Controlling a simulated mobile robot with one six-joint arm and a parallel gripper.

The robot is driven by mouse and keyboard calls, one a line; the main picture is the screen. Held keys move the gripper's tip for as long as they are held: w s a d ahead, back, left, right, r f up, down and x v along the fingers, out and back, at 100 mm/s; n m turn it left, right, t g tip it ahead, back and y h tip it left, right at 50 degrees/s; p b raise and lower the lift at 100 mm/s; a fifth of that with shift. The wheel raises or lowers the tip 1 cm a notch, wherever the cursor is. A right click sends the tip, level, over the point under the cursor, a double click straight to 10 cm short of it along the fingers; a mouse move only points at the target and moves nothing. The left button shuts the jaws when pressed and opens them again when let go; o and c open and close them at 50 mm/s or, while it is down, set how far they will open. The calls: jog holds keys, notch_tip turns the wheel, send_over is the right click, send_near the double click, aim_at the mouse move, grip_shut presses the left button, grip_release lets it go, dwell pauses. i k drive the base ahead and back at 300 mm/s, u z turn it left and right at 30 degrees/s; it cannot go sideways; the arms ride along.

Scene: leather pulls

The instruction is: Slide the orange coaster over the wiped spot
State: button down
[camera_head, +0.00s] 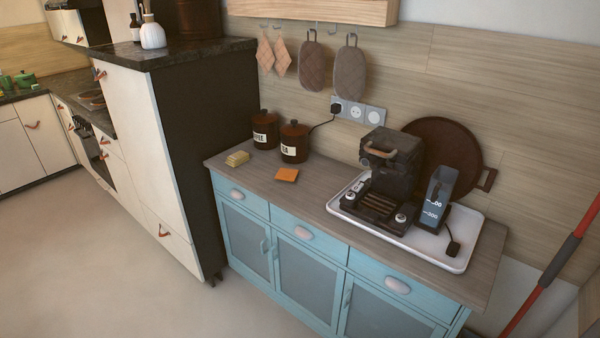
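An orange square coaster (286,175) lies flat on the grey-brown wooden top (322,192) of a blue sideboard, towards its left half. It is in front of the brown tea canister, with a gap between them. I cannot make out a wiped spot on the wood. My gripper is not in the picture.
Left of the coaster is a yellow block (237,158), perhaps a sponge. Behind stand two brown canisters (294,142) (265,130). A white tray (420,246) with a dark machine (390,165) and a measuring container (438,200) fills the right. Wood between coaster and tray is clear.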

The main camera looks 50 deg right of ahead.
aim_at(287, 174)
jog(key=u, duration=0.05)
jog(key=i, duration=0.95)
jog(key=z, duration=0.05)
